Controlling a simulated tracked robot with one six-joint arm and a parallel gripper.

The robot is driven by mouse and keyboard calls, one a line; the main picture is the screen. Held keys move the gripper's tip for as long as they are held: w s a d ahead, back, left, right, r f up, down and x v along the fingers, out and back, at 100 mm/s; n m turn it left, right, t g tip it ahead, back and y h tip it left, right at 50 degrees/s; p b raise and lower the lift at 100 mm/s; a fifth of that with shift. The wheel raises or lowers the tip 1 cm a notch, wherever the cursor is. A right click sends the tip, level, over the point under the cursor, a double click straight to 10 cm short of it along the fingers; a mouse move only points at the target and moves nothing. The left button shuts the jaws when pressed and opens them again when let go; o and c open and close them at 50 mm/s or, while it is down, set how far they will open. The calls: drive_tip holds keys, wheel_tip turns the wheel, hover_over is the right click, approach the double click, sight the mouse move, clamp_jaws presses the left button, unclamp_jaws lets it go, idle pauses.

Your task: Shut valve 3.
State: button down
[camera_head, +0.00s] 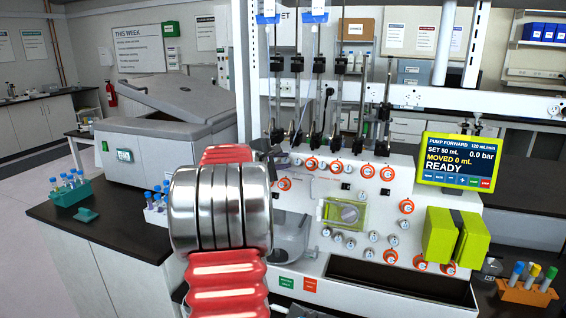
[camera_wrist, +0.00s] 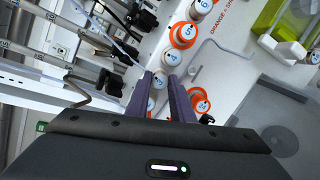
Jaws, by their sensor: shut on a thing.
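Purple fingers of my gripper (camera_wrist: 160,84) are shut on a small white valve knob (camera_wrist: 159,79) in the wrist view. I see no orange ring around this knob; its number is partly hidden and I cannot read it surely. A white knob without a visible ring (camera_wrist: 172,57) sits just beyond the fingertips. A knob with an orange ring marked 5 (camera_wrist: 183,34) is further up. Another orange-ringed knob (camera_wrist: 199,101) lies right of the right finger.
The white panel (camera_head: 330,240) carries rows of knobs, some orange-ringed. A display (camera_head: 459,161) reads READY. A green block (camera_head: 440,236) stands at right. Upright rods (camera_head: 319,100) rise behind the panel. A tube rack (camera_head: 70,190) stands left.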

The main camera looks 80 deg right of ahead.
drive_tip(key=m+y, duration=0.1)
drive_tip(key=m, duration=0.5)
drive_tip(key=shift+f+m, duration=0.15)
drive_tip(key=shift+m, duration=0.15)
drive_tip(key=m, duration=0.4)
drive_tip(key=shift+s+t+y, duration=0.1)
drive_tip(key=shift+t+y, duration=0.2)
drive_tip(key=shift+y, duration=0.1)
drive_tip(key=shift+f+m, duration=0.1)
drive_tip(key=shift+m, duration=0.8)
drive_tip(key=c, duration=1.9)
unclamp_jaws()
drive_tip(key=o, duration=0.4)
drive_tip(key=shift+c, duration=0.2)
drive_tip(key=shift+r, duration=0.25)
